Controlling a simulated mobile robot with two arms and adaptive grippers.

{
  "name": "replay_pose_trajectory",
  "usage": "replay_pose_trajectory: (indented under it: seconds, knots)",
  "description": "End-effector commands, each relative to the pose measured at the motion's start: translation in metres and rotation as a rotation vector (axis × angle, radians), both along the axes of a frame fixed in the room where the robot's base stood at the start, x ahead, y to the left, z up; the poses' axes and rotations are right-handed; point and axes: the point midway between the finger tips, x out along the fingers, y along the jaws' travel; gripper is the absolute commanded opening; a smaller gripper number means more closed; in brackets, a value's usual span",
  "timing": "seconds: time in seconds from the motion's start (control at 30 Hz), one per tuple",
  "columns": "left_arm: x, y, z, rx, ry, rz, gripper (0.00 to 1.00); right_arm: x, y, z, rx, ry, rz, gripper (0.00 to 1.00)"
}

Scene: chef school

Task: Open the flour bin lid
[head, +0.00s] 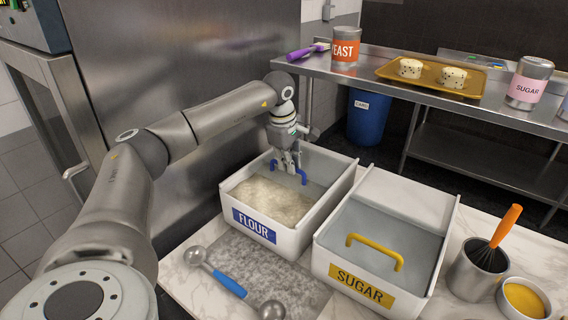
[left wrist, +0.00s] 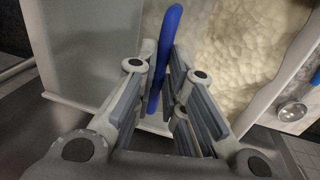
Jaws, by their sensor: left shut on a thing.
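The white flour bin (head: 296,240) stands on the counter with a blue FLOUR label on its front. Pale flour (head: 270,198) is exposed in its front part and also shows in the left wrist view (left wrist: 225,50). The grey lid (head: 325,168) covers only the rear part. My left gripper (head: 288,164) is shut on the lid's blue handle (head: 303,177), near the back of the bin. In the left wrist view the handle (left wrist: 168,45) runs between the fingers. My right gripper is out of view.
The sugar bin (head: 330,268) with a yellow handle stands close on the right. A double-ended scoop (head: 230,285) lies in front. A metal pot (head: 472,280) with a whisk and a yellow-filled bowl (head: 524,300) are at right. A steel shelf (head: 430,95) is behind.

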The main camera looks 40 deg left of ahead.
Motion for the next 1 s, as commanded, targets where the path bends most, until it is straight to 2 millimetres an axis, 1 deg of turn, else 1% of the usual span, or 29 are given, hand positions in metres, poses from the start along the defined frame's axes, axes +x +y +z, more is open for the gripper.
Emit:
replay_pose_trajectory:
  seconds: [0.03, 0.2, 0.57, 0.6, 0.73, 1.0]
  knots:
    - [0.007, 0.0, 0.004, -0.003, -0.004, 0.001, 0.0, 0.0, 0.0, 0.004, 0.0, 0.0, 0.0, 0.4]
    - [0.019, 0.002, 0.003, -0.001, -0.003, 0.002, 0.0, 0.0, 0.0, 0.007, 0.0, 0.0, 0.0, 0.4]
    - [0.021, 0.002, 0.001, 0.0, -0.002, 0.0, 0.0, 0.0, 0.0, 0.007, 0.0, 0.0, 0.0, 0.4]
    - [0.021, 0.002, 0.001, 0.0, -0.002, 0.0, 0.15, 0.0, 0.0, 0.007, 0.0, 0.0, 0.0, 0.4]
    - [0.021, 0.002, 0.001, 0.0, -0.002, 0.0, 0.32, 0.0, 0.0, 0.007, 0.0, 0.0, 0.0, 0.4]
    - [0.021, 0.002, 0.001, 0.0, -0.001, 0.0, 0.33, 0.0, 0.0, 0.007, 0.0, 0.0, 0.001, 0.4]
